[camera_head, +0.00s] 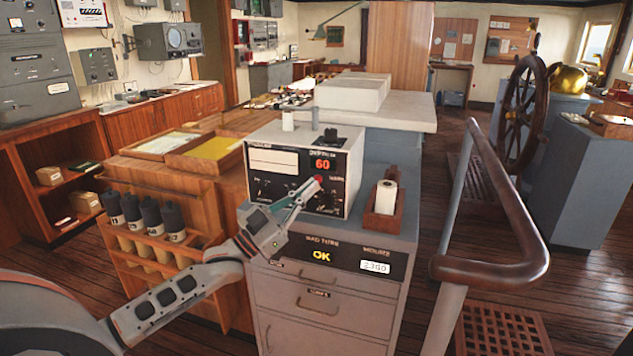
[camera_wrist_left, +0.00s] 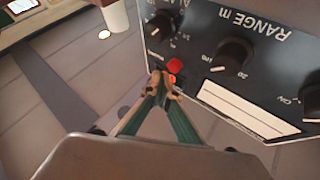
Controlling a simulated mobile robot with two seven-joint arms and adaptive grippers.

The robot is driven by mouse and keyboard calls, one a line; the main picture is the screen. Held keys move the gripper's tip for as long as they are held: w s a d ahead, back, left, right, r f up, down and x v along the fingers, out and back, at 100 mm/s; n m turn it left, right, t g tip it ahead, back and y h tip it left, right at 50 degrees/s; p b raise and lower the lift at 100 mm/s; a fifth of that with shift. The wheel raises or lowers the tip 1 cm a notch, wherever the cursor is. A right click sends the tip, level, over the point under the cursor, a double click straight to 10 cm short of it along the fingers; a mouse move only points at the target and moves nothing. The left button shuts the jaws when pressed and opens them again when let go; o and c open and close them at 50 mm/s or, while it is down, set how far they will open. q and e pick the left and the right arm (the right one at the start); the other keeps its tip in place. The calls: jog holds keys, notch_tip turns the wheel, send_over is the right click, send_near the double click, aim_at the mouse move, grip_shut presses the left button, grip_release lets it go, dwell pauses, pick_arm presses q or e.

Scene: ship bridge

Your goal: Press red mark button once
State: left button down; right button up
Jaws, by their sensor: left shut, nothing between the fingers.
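The grey instrument box (camera_head: 300,165) stands on a grey cabinet, with a red "60" display and black knobs on its front. A red button (camera_wrist_left: 175,66) shows on the box's panel in the left wrist view, where the panel appears upside down. A smaller orange-red spot (camera_wrist_left: 172,79) lies just below it, at the fingertips. My left gripper (camera_head: 311,187) is shut and empty, its tips at the lower right of the box front. In the left wrist view the fingertips (camera_wrist_left: 163,86) are together, close beside the red button. I cannot tell whether they touch the panel.
The grey cabinet (camera_head: 330,295) has an "OK" display. A paper roll (camera_head: 386,197) in a wooden holder stands right of the box. Several dark cylinders (camera_head: 145,216) sit in a wooden rack at left. A handrail (camera_head: 490,270) is at right.

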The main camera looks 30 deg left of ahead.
pick_arm(q)
jog(key=shift+w, duration=0.15)
jog(key=shift+w+a, duration=0.1)
jog(key=shift+w, duration=0.15)
jog(key=shift+w+a, duration=0.1)
jog(key=shift+w, duration=0.35)
dwell(0.7)
dwell(0.4)
jog(key=shift+s+d+p, duration=0.2)
jog(key=shift+s+p, duration=0.3)
jog(key=shift+s, duration=0.4)
jog(key=s+p, duration=0.1)
jog(key=s, duration=0.1)
jog(key=s+d+p, duration=0.1)
jog(key=s+p, duration=0.1)
jog(key=shift+s+d, duration=0.1)
jog(key=shift+s, duration=0.3)
